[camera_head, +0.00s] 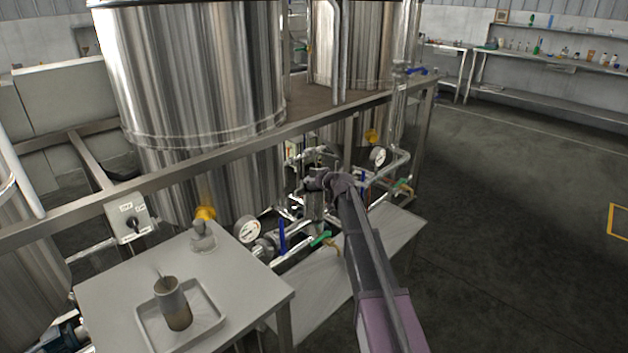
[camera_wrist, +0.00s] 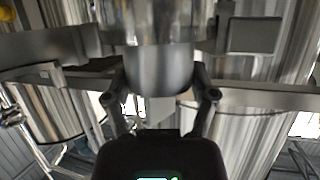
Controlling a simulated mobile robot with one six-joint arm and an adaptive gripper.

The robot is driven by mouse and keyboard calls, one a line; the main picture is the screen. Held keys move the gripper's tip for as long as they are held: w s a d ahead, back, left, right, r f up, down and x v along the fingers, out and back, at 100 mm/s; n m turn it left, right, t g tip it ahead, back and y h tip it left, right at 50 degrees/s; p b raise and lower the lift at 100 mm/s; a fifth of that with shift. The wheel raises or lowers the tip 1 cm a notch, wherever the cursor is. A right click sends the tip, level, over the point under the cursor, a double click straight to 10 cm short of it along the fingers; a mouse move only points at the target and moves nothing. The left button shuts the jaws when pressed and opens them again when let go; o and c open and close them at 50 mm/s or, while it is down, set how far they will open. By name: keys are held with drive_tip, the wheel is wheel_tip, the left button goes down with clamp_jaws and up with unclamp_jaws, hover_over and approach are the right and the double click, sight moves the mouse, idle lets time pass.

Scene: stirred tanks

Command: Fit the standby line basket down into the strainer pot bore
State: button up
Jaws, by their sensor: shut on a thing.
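My gripper (camera_head: 322,181) is at the pipework between the tanks, directly over the strainer pot (camera_head: 314,207). In the wrist view my gripper (camera_wrist: 160,78) is shut on a smooth grey cylinder, which I take as the standby line basket (camera_wrist: 158,68). Its far end meets the shiny metal body of the pot (camera_wrist: 150,20) in that view. I cannot tell whether it is inside the bore or only lined up with it. The bore itself is hidden. In the head view the held basket is hidden by my gripper.
A tray (camera_head: 218,318) on the near table (camera_head: 110,288) holds another cylinder (camera_head: 172,303) with a thin upright handle. Pressure gauges (camera_head: 247,229), valve handles (camera_head: 321,239) and pipes crowd around the pot. A frame rail (camera_head: 230,150) runs behind.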

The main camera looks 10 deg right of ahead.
drive_tip(key=shift+f+b, duration=1.1)
drive_tip(key=shift+f, duration=0.05)
drive_tip(key=o, duration=1.2)
drive_tip(key=shift+r, duration=0.15)
wheel_tip(320, 180, up, 12)
drive_tip(key=p, duration=1.1)
drive_tip(key=shift+f+p, duration=0.25)
drive_tip(key=shift+p, duration=0.15)
drive_tip(key=s+f+m+g+h+p, duration=0.1)
drive_tip(key=s+g, duration=0.3)
drive_tip(key=s, duration=1.1)
drive_tip(key=s+f+m+g+h+p, duration=0.1)
drive_tip(key=s+f+g+h+p, duration=0.1)
drive_tip(key=s, duration=1.3)
drive_tip(key=s+f+m+g+h+p, duration=0.1)
drive_tip(key=s+g, duration=0.5)
drive_tip(key=s, duration=0.9)
drive_tip(key=shift+s+a+f+m+g+h+p, duration=0.1)
drive_tip(key=shift+f+m+g+h+p, duration=0.1)
drive_tip(key=shift+f+m+p, duration=0.25)
drive_tip(key=shift+s+a+f+m+g+h+p, duration=0.1)
drive_tip(key=shift+f+m+h+p, duration=0.15)
drive_tip(key=shift+p, duration=0.35)
